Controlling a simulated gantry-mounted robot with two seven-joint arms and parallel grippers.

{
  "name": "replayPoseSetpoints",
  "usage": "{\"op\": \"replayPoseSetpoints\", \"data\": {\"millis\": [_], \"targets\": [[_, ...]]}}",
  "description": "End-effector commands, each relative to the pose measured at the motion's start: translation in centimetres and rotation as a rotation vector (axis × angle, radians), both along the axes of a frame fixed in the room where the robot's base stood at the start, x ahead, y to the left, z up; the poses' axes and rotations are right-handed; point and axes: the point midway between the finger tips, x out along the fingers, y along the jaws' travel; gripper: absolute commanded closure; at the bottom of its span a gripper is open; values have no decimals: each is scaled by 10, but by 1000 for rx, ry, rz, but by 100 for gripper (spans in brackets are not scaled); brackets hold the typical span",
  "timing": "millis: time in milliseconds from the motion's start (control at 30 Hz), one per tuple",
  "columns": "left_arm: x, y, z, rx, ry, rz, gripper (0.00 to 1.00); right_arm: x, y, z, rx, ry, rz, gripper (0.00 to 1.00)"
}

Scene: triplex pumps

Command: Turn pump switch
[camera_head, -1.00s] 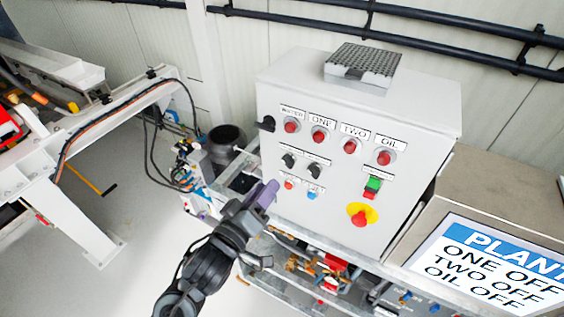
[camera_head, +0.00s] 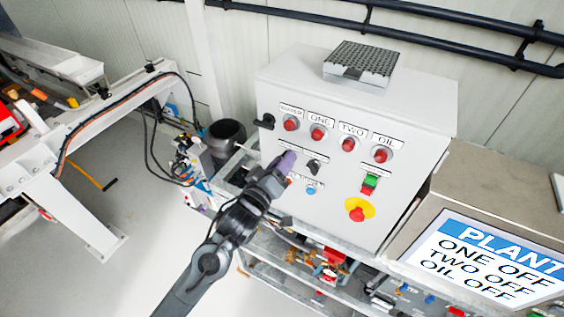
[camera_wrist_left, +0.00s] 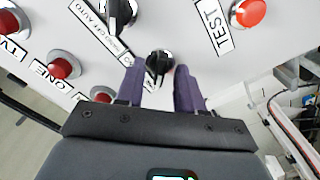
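A white control box (camera_head: 330,215) carries two black pump selector switches below a row of red lamps. In the head view the right-hand switch (camera_head: 314,167) is visible, and the left-hand one is hidden behind my left gripper (camera_head: 286,160). In the left wrist view the purple fingers of my left gripper (camera_wrist_left: 159,72) are apart, one on each side of a black switch knob (camera_wrist_left: 158,63). Whether they touch it cannot be told. The other black switch (camera_wrist_left: 121,14) stands above and to the left in that view. My right gripper is not in view.
A yellow-and-red emergency stop (camera_head: 358,209) and a green-and-red button (camera_head: 370,184) sit right of the gripper. A screen (camera_head: 490,262) reads ONE OFF, TWO OFF, OIL OFF. Pipework (camera_head: 330,265) lies below the box.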

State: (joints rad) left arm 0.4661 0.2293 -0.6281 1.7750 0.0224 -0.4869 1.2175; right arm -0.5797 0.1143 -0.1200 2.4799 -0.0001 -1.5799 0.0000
Motion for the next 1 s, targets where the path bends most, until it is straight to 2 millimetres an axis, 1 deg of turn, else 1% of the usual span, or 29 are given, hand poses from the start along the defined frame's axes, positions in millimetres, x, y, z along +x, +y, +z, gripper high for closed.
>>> {"op": "replayPoseSetpoints", "data": {"millis": [33, 200, 233, 267, 667, 867, 1000], "targets": [[0, 0, 0, 0, 0, 0, 67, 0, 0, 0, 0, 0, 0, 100], [0, 0, 0, 0, 0, 0, 93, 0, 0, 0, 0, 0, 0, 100], [0, 0, 0, 0, 0, 0, 98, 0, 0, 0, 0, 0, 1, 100], [0, 0, 0, 0, 0, 0, 100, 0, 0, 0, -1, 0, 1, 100], [0, 0, 0, 31, -16, -1, 100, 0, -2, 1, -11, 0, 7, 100], [0, 0, 1, 120, -62, 0, 100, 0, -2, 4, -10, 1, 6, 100], [0, -1, 1, 216, -114, 0, 100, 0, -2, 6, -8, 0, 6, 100]]}}
